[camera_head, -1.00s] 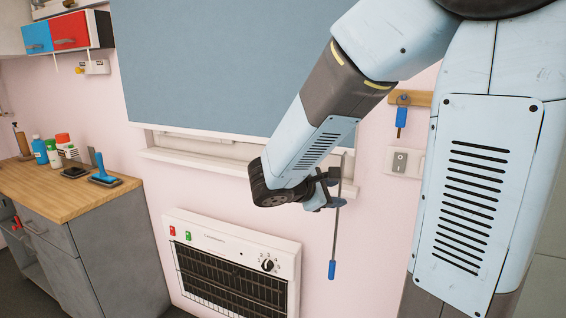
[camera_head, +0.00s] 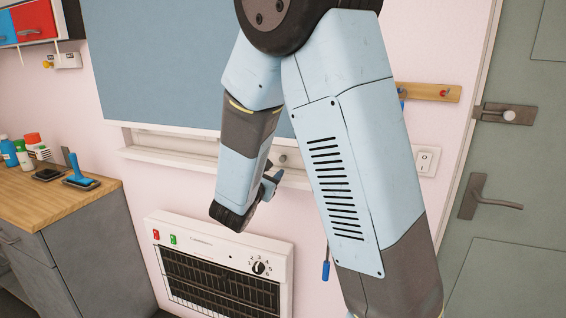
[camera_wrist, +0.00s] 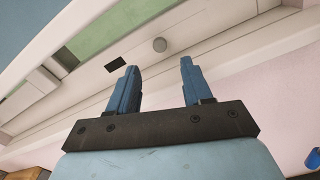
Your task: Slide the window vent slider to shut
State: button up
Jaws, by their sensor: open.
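The window (camera_head: 165,142) is mostly covered by a blue blind, with its white lower frame and sill showing. A small round grey knob (camera_head: 282,159) sits on the frame near its right end; I take it to be the vent slider (camera_wrist: 160,44). A dark rectangular patch (camera_wrist: 115,64) lies to its left in the wrist view. My gripper (camera_wrist: 159,66) is open and empty, its blue fingers pointing at the frame, with the knob beyond and between the fingertips. In the head view my gripper (camera_head: 270,183) is just below the knob. Whether the fingers touch anything cannot be told.
A white heater (camera_head: 225,262) is on the wall below the window. A wooden counter (camera_head: 60,208) with bottles and tools stands left. A blue-handled tool (camera_head: 326,271) hangs partly behind my arm. A light switch (camera_head: 425,160) and a grey door (camera_head: 525,190) are right.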

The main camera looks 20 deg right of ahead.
aim_at(282, 160)
jog(key=x, duration=0.8)
jog(key=shift+w+d, duration=0.15)
grip_shut()
dwell(0.5)
